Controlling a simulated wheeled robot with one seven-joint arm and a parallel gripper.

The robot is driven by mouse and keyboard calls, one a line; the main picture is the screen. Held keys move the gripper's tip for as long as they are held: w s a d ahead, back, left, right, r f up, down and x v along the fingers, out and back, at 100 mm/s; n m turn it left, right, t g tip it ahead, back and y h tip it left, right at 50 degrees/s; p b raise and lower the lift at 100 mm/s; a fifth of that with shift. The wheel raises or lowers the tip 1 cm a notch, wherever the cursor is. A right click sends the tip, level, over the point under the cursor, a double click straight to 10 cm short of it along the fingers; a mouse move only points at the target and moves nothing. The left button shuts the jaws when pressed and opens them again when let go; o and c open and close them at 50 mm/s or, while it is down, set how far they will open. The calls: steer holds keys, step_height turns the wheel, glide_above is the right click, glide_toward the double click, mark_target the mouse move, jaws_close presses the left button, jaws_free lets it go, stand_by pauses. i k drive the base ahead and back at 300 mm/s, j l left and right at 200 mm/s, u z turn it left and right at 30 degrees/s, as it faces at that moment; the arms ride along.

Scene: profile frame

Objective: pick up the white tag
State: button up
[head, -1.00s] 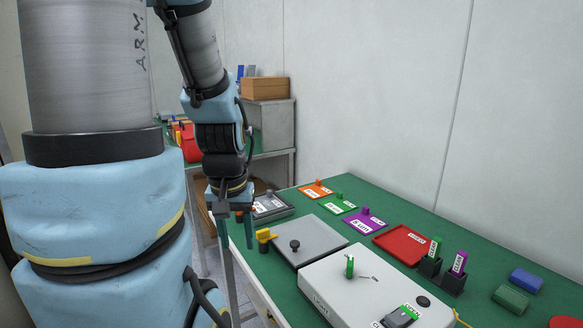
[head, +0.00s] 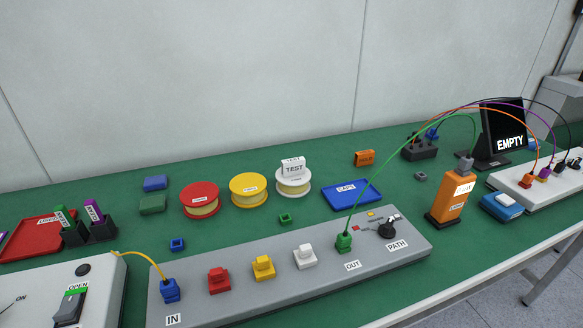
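A small white tag (head: 293,168) marked TEST stands upright on a white round reel (head: 294,187) at the middle of the green table in the head view. Its lettered face is toward me and nothing blocks it. Yellow (head: 249,187) and red (head: 200,199) round reels sit in a row to its left. My gripper is not in view.
A long grey panel (head: 340,275) with coloured plugs lies in front. A blue CAPS tray (head: 357,192) is right of the white reel. An orange upright unit (head: 450,194) stands farther right, with cables arching above. A dark EMPTY screen (head: 503,125) stands behind.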

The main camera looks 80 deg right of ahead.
mark_target(296, 166)
steer(key=k+l+u, duration=0.1)
steer(key=k+l, duration=0.15)
steer(key=k, duration=0.25)
steer(key=k+l+u, duration=0.1)
steer(key=k+l, duration=0.15)
steer(key=k, duration=0.25)
steer(key=k+l+u, duration=0.1)
steer(key=k, duration=0.4)
steer(key=k+l+u, duration=0.1)
steer(key=k, duration=0.45)
steer(key=l, duration=0.3)
steer(key=k+l, duration=0.15)
steer(key=l, duration=0.2)
